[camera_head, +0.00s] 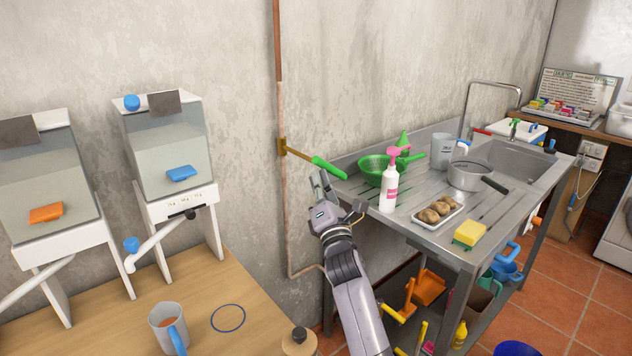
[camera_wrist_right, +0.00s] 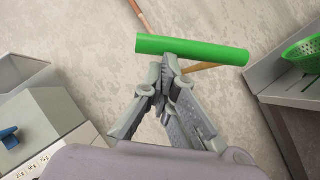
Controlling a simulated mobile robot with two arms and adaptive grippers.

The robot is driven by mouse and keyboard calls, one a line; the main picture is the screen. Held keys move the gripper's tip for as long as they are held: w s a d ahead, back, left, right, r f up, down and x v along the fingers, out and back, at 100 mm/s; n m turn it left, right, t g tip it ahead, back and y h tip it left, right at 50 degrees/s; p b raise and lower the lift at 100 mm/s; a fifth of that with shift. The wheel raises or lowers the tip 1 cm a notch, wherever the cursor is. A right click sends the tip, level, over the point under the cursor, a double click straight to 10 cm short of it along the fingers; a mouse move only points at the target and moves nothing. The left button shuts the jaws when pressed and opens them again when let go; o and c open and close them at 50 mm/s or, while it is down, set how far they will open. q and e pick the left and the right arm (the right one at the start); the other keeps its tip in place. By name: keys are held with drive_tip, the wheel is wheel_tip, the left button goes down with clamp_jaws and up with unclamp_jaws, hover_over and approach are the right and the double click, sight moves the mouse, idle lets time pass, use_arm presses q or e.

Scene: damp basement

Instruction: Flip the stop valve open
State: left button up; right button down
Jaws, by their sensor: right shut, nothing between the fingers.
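The stop valve (camera_head: 283,147) is a brass fitting on the thin copper pipe on the wall. Its lever sticks out to the right, across the pipe, sloping slightly down, and ends in a green grip (camera_head: 329,167). My right gripper (camera_head: 321,178) is just below the green grip, fingers up, shut with nothing between them. In the right wrist view the green grip (camera_wrist_right: 200,50) lies across the tips of my closed fingers (camera_wrist_right: 168,62); I cannot tell whether they touch. My left gripper is not in view.
A steel sink counter (camera_head: 400,226) stands close to the right, holding a green colander (camera_head: 375,172), a pink-topped bottle (camera_head: 389,190) and a pot (camera_head: 467,174). A wooden table (camera_head: 258,306) with a mug (camera_head: 166,322) and two water tanks is at the left. Bare wall surrounds the pipe.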

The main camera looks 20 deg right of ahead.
drive_tip(key=w+d+r+m+g+h+p, duration=0.1)
drive_tip(key=d+r+m+g+h+p, duration=0.1)
drive_tip(key=r+m+p, duration=0.4)
drive_tip(key=shift+w+d+m+g+p, duration=0.25)
drive_tip(key=shift+d+m+g+p, duration=0.8)
drive_tip(key=shift+p, duration=1.35)
drive_tip(key=shift+d, duration=0.2)
